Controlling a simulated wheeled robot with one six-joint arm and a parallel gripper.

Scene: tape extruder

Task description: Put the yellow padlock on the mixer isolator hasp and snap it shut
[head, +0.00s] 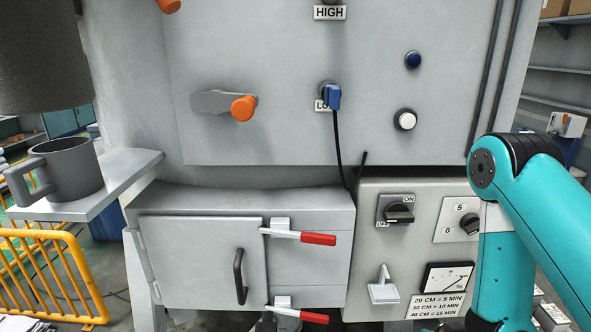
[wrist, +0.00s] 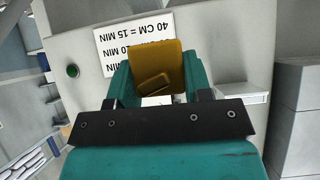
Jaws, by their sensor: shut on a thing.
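In the wrist view, my gripper (wrist: 155,76) is shut on the yellow padlock (wrist: 153,55), whose body stands between the two teal fingers. I cannot make out its shackle or whether that is open. In the head view, a rotary switch (head: 398,212) marked ON and OFF sits on the lower right panel. A pale bracket with an upright peg (head: 383,287) is below it; I cannot tell whether either carries the isolator hasp. My gripper and the padlock are not visible in the head view, where only my teal arm shows at the right.
A time label (head: 437,305) is low on the panel and shows upside down in the wrist view (wrist: 118,40), behind the padlock. A gauge (head: 447,277) is above it. Red-handled clamps (head: 318,239) stick out at the left. A blue plug's cable (head: 338,150) hangs above the panel.

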